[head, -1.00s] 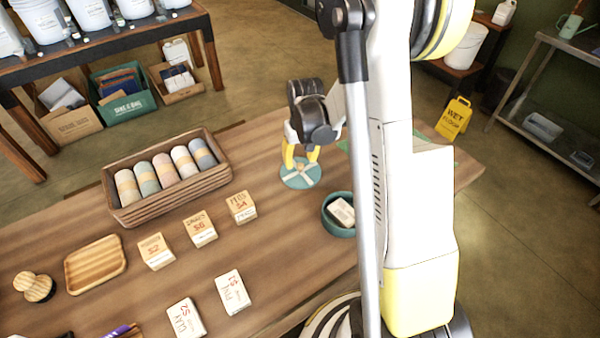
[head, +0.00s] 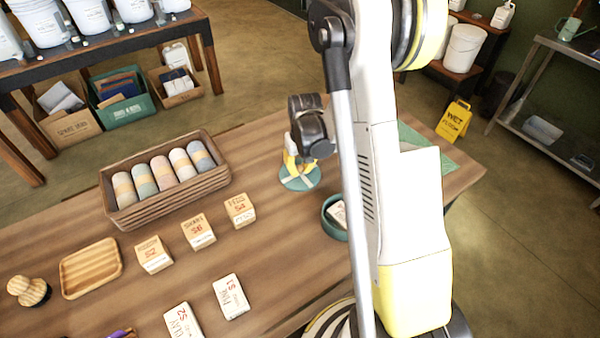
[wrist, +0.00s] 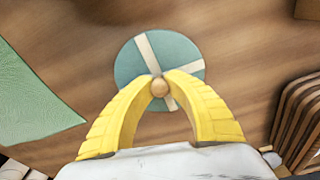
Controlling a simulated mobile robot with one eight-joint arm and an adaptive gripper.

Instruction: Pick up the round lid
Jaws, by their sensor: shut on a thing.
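The round lid (head: 300,181) is teal with a pale cross band, and it shows near the far edge of the wooden table in the head view. In the wrist view the lid (wrist: 187,50) has a small round wooden knob (wrist: 159,87) at its middle. My gripper (head: 299,166) points down above the lid. Its yellow fingers (wrist: 160,84) are shut on the knob from both sides. I cannot tell whether the lid touches the table.
A teal bowl (head: 333,222) holding a pale block stands right of the lid, partly behind my arm. A wooden crate of rolled cloths (head: 135,211) stands to the left. Several small labelled boxes (head: 198,232) stand nearer. A green mat (wrist: 32,98) lies flat on the table.

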